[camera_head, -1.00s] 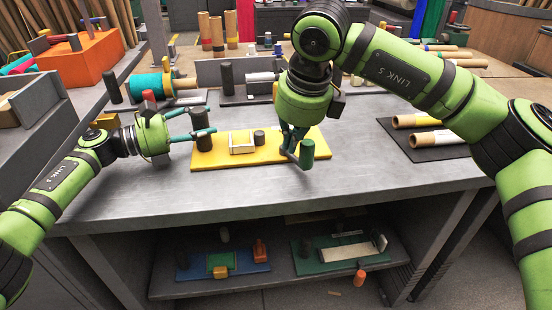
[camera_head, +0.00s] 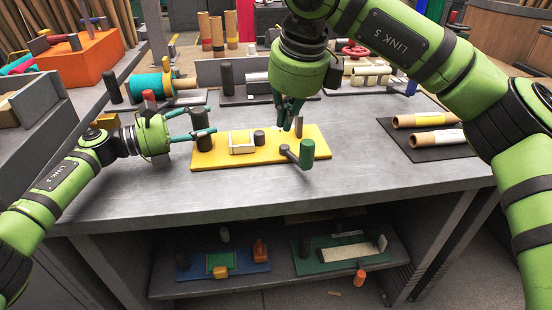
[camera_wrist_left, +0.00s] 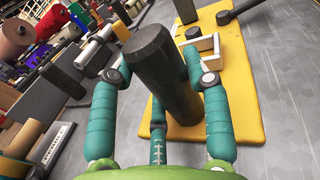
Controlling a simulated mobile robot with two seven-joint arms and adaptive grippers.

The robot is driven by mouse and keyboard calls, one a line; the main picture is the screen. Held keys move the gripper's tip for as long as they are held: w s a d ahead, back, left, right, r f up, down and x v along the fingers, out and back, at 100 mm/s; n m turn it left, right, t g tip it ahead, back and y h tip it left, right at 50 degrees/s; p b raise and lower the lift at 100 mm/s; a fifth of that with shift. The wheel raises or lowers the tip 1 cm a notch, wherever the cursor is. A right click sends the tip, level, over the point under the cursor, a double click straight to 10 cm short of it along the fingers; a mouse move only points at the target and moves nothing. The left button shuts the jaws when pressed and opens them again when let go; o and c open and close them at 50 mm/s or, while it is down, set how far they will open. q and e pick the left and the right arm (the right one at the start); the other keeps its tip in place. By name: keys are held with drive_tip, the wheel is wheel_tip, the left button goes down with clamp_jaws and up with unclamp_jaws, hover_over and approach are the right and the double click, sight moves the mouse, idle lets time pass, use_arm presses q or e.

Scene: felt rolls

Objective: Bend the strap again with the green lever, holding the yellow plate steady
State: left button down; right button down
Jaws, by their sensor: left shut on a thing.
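The yellow plate (camera_head: 216,160) lies on the grey bench. A dark post (camera_head: 200,142) stands at its left end. My left gripper (camera_head: 206,122) is shut around this post; the left wrist view shows teal fingers on both sides of the dark post (camera_wrist_left: 160,70). The pale strap (camera_head: 242,149) sits mid-plate, beside a short dark peg (camera_head: 259,137).
A black mat (camera_head: 430,149) with cardboard rolls lies at the bench's right. Fixtures with posts and rolls line the back. Below, the shelf holds a blue board (camera_head: 190,269) and a dark green board (camera_head: 308,266). The bench front is clear.

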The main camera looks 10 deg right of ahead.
use_arm(q)
drive_tip(key=shift+f, duration=0.1)
unclamp_jaws()
idle(0.4)
idle(0.3)
drive_tip(key=shift+r, duration=0.2)
